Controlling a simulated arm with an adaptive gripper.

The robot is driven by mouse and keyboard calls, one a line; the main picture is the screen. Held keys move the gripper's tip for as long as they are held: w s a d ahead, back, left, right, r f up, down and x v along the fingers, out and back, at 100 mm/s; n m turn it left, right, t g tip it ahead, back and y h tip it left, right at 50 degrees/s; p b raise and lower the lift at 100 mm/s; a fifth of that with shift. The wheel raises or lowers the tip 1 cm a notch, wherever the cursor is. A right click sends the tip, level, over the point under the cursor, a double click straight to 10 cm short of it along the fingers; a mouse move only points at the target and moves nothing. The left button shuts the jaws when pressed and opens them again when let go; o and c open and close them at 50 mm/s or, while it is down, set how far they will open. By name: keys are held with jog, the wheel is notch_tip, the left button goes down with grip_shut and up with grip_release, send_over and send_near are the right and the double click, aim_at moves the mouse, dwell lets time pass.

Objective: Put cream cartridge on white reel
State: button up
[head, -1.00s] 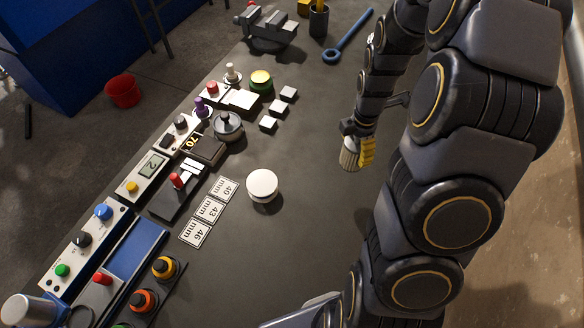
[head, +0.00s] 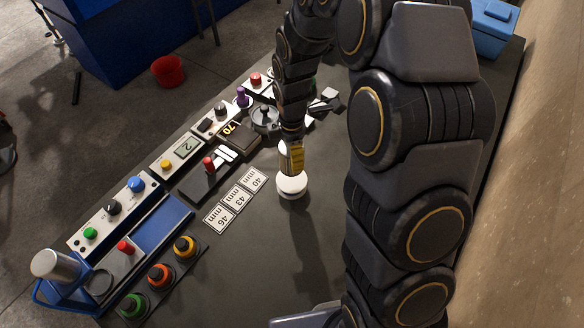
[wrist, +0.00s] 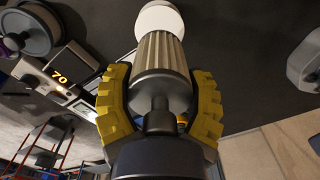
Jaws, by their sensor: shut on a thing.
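My gripper (head: 292,158) has yellow ridged fingers and is shut on the cream cartridge (wrist: 160,55), a ribbed cylinder. In the wrist view the fingers (wrist: 160,100) curve around both sides of its darker near end. The white reel (head: 292,187), a short round white disc, stands on the dark table. In the head view the gripper and cartridge are right over the reel and overlap its far part. In the wrist view the cartridge's far end overlaps the white reel (wrist: 160,17). I cannot tell whether the two touch.
Cards marked 40, 43 and 46 mm (head: 238,200) lie left of the reel. Control boxes (head: 177,157) and a row of coloured knobs (head: 160,275) stand further left. The table in front of the reel is clear.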

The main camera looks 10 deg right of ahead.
jog(key=shift+f, duration=2.65)
jog(key=shift+f, duration=0.15)
jog(key=o, duration=1.2)
jog(key=shift+c, duration=0.2)
